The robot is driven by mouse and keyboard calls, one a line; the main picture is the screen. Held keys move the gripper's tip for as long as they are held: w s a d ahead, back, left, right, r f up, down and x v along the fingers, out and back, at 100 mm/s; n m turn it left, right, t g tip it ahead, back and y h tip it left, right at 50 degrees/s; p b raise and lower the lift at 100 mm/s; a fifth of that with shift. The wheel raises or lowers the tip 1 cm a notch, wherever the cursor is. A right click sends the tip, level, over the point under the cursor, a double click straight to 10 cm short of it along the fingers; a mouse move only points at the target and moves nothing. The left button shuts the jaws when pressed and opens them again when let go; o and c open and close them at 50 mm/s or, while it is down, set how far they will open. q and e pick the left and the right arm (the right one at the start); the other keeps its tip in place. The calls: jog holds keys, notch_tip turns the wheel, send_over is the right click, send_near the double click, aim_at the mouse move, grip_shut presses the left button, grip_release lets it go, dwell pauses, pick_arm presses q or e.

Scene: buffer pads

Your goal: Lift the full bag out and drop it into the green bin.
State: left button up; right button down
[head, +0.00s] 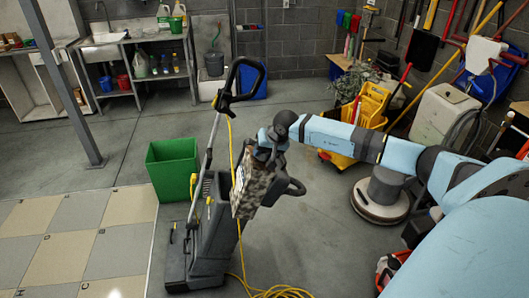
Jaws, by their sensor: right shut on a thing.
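The green bin (172,168) stands open on the grey floor, left of centre. A mottled grey-brown bag (247,190) hangs at the upright vacuum cleaner (208,235), right of the bin. My right gripper (264,158) comes in from the right and is shut at the top of the bag. The fingertips are partly hidden. The bag overlaps the dark vacuum body in the picture, so I cannot tell whether it is wholly clear of it. My left gripper is out of view.
The vacuum's tall handle (246,68) rises behind my gripper. A yellow cord (275,291) lies coiled on the floor. A yellow mop bucket (366,110) and a floor machine (381,195) stand to the right. Checkered tiles (75,240) lie at left.

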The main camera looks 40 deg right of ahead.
jog(key=s+a+f+n+y, duration=0.1)
jog(key=s+a+f+n, duration=0.1)
jog(key=s+a, duration=0.4)
jog(key=s+a+f+n+g+y, duration=0.1)
jog(key=s+a+f+n, duration=0.2)
jog(key=a, duration=1)
jog(key=s+a+f+n+g+y, duration=0.1)
jog(key=s+a+f+n, duration=0.2)
jog(key=s+a, duration=0.6)
jog(key=shift+s+a+f+y, duration=0.3)
jog(key=shift+s+a+f, duration=0.05)
jog(key=shift+s+f, duration=0.25)
